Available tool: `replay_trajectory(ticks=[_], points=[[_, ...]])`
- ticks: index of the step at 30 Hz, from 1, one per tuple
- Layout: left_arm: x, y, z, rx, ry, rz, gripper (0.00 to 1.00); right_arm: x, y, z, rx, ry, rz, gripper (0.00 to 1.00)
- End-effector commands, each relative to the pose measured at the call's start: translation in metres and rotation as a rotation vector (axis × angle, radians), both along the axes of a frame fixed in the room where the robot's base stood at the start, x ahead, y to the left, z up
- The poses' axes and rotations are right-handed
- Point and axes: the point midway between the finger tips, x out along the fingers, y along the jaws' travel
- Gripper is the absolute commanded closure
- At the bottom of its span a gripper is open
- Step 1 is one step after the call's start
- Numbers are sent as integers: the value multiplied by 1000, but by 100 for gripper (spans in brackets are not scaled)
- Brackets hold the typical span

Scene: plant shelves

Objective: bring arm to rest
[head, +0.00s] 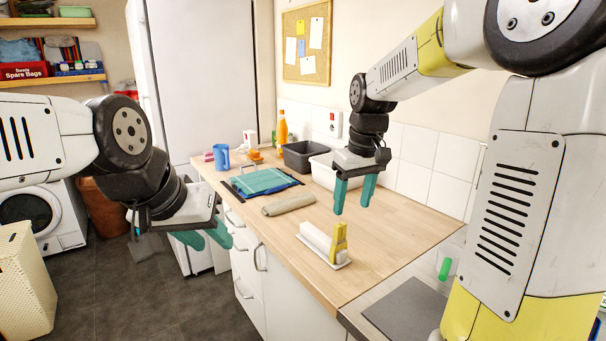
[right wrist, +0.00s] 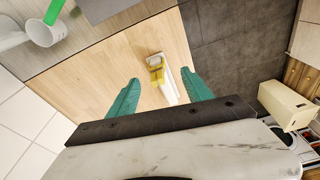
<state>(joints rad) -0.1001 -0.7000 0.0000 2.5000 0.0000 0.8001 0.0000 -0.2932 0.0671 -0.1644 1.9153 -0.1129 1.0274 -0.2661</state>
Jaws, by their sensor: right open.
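My right gripper (head: 353,207) hangs above the wooden counter (head: 400,225), its two teal fingers pointing down and apart with nothing between them. In the right wrist view its fingers (right wrist: 157,90) are spread wide, with the counter beyond them. My left gripper (head: 214,243) is at the left of the counter, out over the floor in front of the drawers. Its teal fingers point right and down with a gap between them, and I see nothing held.
A white and yellow object (head: 324,245) stands near the counter's front, with a grey-beige roll (head: 289,204) behind it. A teal cloth (head: 262,181), blue mug (head: 221,157), orange bottle (head: 282,128), dark bin (head: 298,155) and white bin (head: 322,170) are farther back. A wicker basket (head: 22,285) stands left.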

Motion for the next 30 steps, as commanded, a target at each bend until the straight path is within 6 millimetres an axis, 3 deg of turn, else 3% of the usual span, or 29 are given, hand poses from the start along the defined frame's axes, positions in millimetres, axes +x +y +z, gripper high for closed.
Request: replay_trajectory(ticks=[1,6,12,15,21,30], points=[[0,0,0,0,0,0,64,-20,-5,12,32,-34,-35,42],[0,0,0,0,0,0,64,-78,-11,32,122,-137,-144,42],[0,0,0,0,0,0,64,-140,-14,37,204,-251,-267,42],[0,0,0,0,0,0,64,-162,-13,34,231,-295,-313,42],[0,0,0,0,0,0,64,-181,-13,28,255,-338,-358,42],[0,0,0,0,0,0,64,-183,-12,27,258,-340,-362,42]])
